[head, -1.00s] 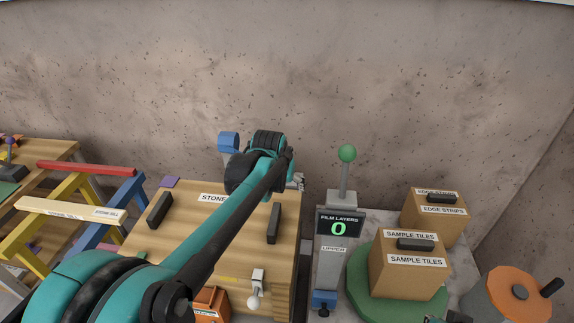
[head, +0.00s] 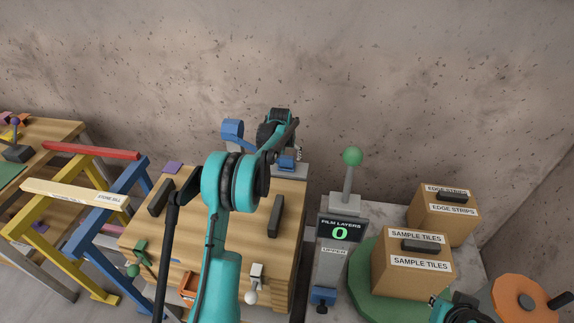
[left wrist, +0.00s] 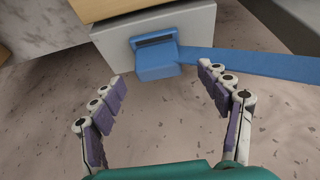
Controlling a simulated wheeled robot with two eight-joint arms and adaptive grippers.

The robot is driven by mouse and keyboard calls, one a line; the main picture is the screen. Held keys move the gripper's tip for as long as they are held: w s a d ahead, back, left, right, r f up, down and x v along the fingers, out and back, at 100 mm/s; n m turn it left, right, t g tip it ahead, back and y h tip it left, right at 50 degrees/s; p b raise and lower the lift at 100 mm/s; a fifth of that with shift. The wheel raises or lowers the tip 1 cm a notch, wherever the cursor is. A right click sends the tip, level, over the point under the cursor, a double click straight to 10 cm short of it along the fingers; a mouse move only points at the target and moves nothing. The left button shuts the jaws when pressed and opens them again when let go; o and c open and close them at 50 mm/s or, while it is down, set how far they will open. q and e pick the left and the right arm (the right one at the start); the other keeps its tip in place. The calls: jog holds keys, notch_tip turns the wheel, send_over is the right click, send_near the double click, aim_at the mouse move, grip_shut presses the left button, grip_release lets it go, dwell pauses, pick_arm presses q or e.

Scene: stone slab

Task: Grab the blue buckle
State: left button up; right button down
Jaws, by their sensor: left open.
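The blue buckle (left wrist: 156,62) sits on the face of a pale grey block (left wrist: 110,42) in the left wrist view, with a blue strap (left wrist: 255,65) running off to the right. In the head view the blue buckle (head: 286,163) shows small behind the stone slab's wooden crate, partly hidden by my left arm. My left gripper (left wrist: 161,73) is open, its two purple-padded fingers on either side of the buckle in the picture and apart from it. In the head view the gripper is mostly hidden behind its wrist. Only part of my right arm shows at bottom right.
The wooden crate (head: 180,225) has black handles and a white-knobbed latch (head: 252,296). A grey post with a film layers display (head: 340,232) and green knob stands right of it. Boxes (head: 412,275) sit further right. Coloured trestles (head: 80,200) stand left.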

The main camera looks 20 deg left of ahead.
aim_at(287, 157)
pick_arm(q)
jog(key=b+x, duration=0.1)
jog(key=x, duration=0.3)
jog(key=shift+w+f, duration=0.1)
jog(key=shift+f, duration=0.05)
jog(key=shift+c, duration=0.6)
jog(key=c, duration=1.2)
jog(key=shift+o, duration=0.2)
